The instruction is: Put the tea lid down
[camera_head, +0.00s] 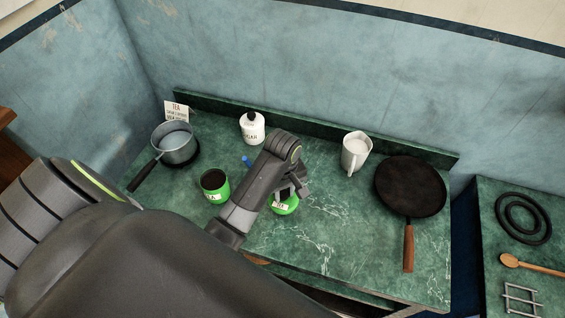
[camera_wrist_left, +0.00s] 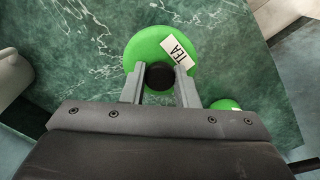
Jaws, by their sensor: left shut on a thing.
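The tea lid is a green disc with a black knob and a white TEA label. In the head view the lid (camera_head: 285,207) is partly hidden by my left gripper (camera_head: 286,192), to the right of the open green tea canister (camera_head: 214,186). In the left wrist view my left gripper (camera_wrist_left: 160,78) is shut on the black knob, with the green lid (camera_wrist_left: 148,48) beyond the fingers. The lid is over the counter; I cannot tell whether it touches the surface. Part of the canister (camera_wrist_left: 226,104) shows at the lower right there. My right gripper is not in view.
A green marble counter (camera_head: 325,240) carries a saucepan (camera_head: 176,148), a white sugar jar (camera_head: 252,127), a white pitcher (camera_head: 356,150) and a dark frying pan (camera_head: 410,185). A small blue object (camera_head: 247,161) lies near the canister. The counter between lid and pan is clear.

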